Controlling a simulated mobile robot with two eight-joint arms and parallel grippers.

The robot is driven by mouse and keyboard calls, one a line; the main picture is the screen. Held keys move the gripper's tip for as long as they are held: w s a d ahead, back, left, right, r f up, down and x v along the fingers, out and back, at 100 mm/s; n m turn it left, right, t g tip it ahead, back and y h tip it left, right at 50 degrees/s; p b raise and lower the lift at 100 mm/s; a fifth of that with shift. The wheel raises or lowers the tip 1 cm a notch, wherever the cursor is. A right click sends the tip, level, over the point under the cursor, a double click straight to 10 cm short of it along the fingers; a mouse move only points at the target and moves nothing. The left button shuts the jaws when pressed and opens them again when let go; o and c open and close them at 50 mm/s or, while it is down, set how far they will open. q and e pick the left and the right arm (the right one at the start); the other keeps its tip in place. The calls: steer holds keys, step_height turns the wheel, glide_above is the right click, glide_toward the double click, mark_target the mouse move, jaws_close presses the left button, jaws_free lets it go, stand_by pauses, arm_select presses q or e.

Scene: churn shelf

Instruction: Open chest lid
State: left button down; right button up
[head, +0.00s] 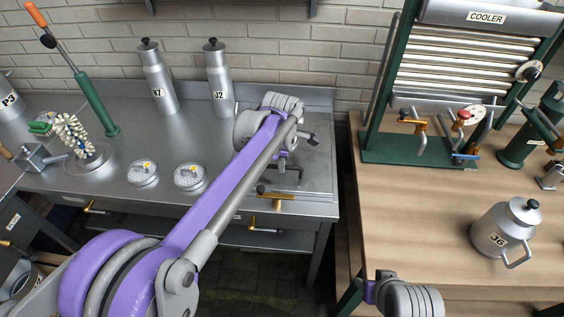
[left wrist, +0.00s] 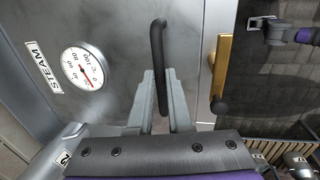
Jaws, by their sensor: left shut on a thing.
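The steel steam chest is set into the steel counter, and its flat lid (head: 316,168) lies partly under my left arm in the head view. In the left wrist view the lid's steel top (left wrist: 115,35) fills the left half, with a black bar handle (left wrist: 158,45) standing on it. My left gripper (left wrist: 161,88) has its two grey fingers on either side of this handle and is shut on it. In the head view my forearm and wrist hide much of the grip. The lid looks flat and level with the counter. My right gripper's fingers do not show.
A brass lever (head: 275,197) with a black knob is at the chest's front edge. A round gauge (left wrist: 84,67) and a STEAM label are beside the handle. Several cans, including J2 (head: 219,85), stand behind. A wooden bench (head: 430,215) with the cooler is at right.

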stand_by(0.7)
arm_select(q)
steer(key=shift+w+r+p, duration=0.1)
steer(key=shift+r+p, duration=0.25)
steer(key=shift+r, duration=0.15)
steer(key=w+r+g+p, duration=0.1)
steer(key=w+r+p, duration=0.7)
steer(key=r, duration=0.8)
steer(key=shift+w+r, duration=0.15)
steer(key=shift+w, duration=1)
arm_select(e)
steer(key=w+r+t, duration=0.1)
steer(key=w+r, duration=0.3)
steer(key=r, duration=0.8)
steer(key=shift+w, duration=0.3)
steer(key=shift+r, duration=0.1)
